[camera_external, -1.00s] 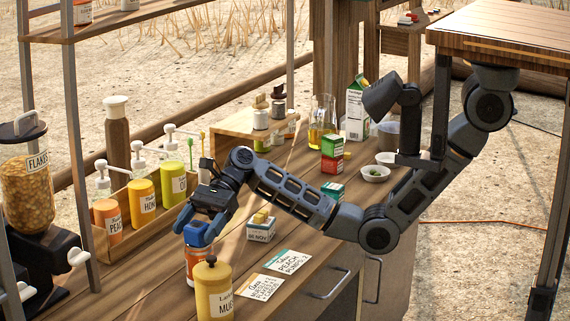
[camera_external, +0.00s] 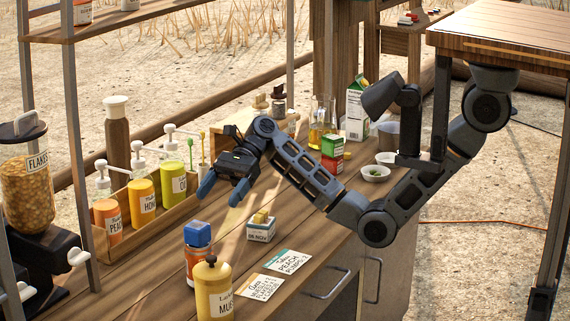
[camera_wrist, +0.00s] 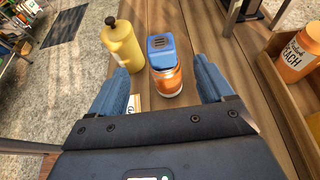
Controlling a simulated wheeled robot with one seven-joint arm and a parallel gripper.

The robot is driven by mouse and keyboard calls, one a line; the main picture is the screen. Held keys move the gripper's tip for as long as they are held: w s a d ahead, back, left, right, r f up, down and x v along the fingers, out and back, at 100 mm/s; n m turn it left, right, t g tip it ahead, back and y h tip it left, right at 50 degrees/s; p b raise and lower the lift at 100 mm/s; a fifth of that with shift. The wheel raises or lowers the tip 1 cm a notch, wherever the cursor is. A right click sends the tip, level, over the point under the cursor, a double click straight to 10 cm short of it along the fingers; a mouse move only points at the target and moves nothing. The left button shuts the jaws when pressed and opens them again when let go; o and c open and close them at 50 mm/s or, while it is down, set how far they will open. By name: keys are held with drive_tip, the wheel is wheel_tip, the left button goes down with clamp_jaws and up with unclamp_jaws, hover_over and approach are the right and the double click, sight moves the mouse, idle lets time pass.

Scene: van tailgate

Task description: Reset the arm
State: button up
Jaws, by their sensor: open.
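My gripper (camera_external: 221,190) is open and empty, raised above the wooden counter (camera_external: 150,285). Its blue fingers are spread apart, and nothing is between them in the external view. Below it and toward the front stands an orange jar with a blue lid (camera_external: 197,254). In the wrist view the blue-lidded jar (camera_wrist: 164,66) stands beyond the fingertips, and my gripper (camera_wrist: 165,85) shows both fingers wide apart.
A yellow mustard bottle (camera_external: 214,291) stands beside the jar. A wooden box of pump bottles (camera_external: 130,225) is to the left. A small carton (camera_external: 261,229) and two written cards (camera_external: 287,262) lie to the right. A flakes dispenser (camera_external: 27,190) is at far left.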

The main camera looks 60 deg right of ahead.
drive_tip(key=shift+d+r, duration=0.2)
drive_tip(key=shift+d, duration=0.35)
drive_tip(key=s+d+f+n+t+h, duration=0.3)
drive_tip(key=s+d+f+n+t, duration=0.1)
drive_tip(key=d+t, duration=0.1)
drive_tip(key=s+d+f+n+t+h+b, duration=0.1)
drive_tip(key=s+d+f+n+t+h, duration=0.3)
drive_tip(key=d, duration=0.4)
drive_tip(key=s+d+f+n+t+h, duration=0.3)
drive_tip(key=d+f+t, duration=0.3)
drive_tip(key=t, duration=0.2)
drive_tip(key=shift+s+d+f+n+h, duration=0.15)
drive_tip(key=shift+s+n, duration=0.1)
drive_tip(key=shift+s, duration=0.15)
drive_tip(key=shift+s+d+f+n+h, duration=0.15)
drive_tip(key=shift+s+n, duration=0.1)
drive_tip(key=shift+s, duration=0.15)
drive_tip(key=s+d+r+n+h, duration=0.1)
drive_tip(key=s+n, duration=0.1)
drive_tip(key=s, duration=0.7)
drive_tip(key=s+d+r+n+g+h, duration=0.1)
drive_tip(key=s+n, duration=0.1)
drive_tip(key=s, duration=0.8)
drive_tip(key=s+d+r+n+h+p, duration=0.1)
drive_tip(key=s+d+n, duration=0.1)
drive_tip(key=s, duration=0.8)
drive_tip(key=shift+g, duration=0.3)
